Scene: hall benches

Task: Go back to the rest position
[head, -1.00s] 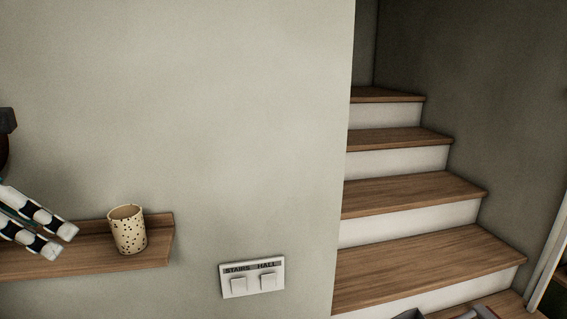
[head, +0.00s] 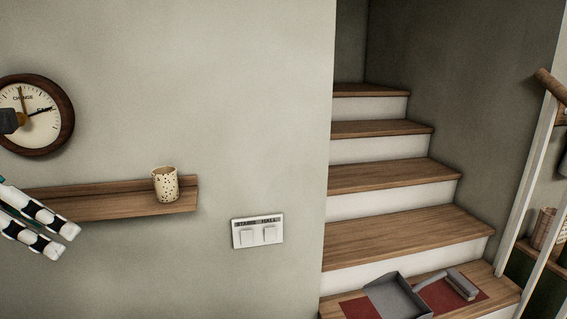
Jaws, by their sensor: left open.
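My left gripper (head: 69,243) comes in from the left edge of the head view. Its two white and black fingers are apart, with nothing seen between them. It is in front of the wall, below the left part of the wooden shelf (head: 110,203) in the picture. A speckled cream cup (head: 165,185) stands upright near the right end of that shelf, apart from the gripper. My right gripper is not in view.
A round clock (head: 40,128) hangs at upper left, partly covered by a dark part. A double switch plate (head: 257,232) is on the wall. Wooden stairs (head: 405,236) rise at right; a grey dustpan (head: 392,297) and a brush (head: 462,284) lie on the lowest visible step. A railing (head: 530,180) stands at far right.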

